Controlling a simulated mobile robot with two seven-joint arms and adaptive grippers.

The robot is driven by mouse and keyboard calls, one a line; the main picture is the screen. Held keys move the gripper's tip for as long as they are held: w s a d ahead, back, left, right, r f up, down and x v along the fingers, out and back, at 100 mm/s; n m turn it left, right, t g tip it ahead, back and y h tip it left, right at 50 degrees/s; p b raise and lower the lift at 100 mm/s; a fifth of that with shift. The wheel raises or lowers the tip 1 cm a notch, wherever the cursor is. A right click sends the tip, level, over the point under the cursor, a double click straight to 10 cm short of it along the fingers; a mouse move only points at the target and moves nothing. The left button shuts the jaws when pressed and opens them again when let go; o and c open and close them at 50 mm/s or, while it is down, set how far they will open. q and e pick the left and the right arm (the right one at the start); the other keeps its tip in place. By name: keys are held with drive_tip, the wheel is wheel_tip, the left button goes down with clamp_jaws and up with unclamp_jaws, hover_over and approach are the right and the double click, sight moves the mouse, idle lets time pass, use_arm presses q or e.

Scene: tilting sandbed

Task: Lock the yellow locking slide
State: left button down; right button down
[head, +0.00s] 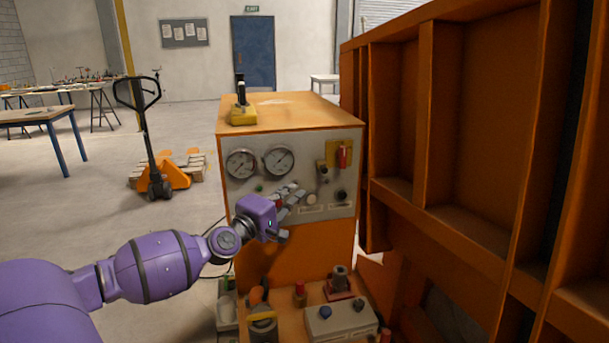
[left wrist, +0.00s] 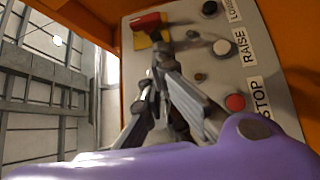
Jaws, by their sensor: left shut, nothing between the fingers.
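A yellow block (head: 243,117) with a black upright lever (head: 240,88) stands on the orange cabinet's top, at its left side. It is the likeliest yellow locking slide, but its lock position is too small to tell. My left gripper (head: 298,192) is shut and empty in front of the grey control panel (head: 241,186), below and right of the yellow block. In the left wrist view its fingers (left wrist: 163,62) are together near the panel. A red handle (head: 344,156) on a yellow plate (head: 331,150) is at the panel's upper right; the handle also shows in the left wrist view (left wrist: 146,22).
Two gauges (head: 279,160) are on the panel. The STOP button (left wrist: 235,102) and RAISE button (left wrist: 222,47) are close to my fingers. A tall orange ribbed frame (head: 480,125) blocks the right. A grey box (head: 341,320) stands on the lower shelf.

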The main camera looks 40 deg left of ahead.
sight(323, 167)
use_arm(q)
drive_tip(key=n, duration=0.1)
drive_tip(key=a+n+y, duration=0.1)
drive_tip(key=shift+s+a+n, duration=0.1)
drive_tip(key=shift+a+n, duration=0.15)
drive_tip(key=shift+n, duration=0.05)
drive_tip(key=shift+r, duration=0.1)
drive_tip(key=w, duration=0.3)
drive_tip(key=w+b, duration=0.1)
drive_tip(key=w, duration=0.2)
drive_tip(key=w+a+r, duration=0.1)
drive_tip(key=w, duration=0.3)
drive_tip(key=shift+b, duration=0.3)
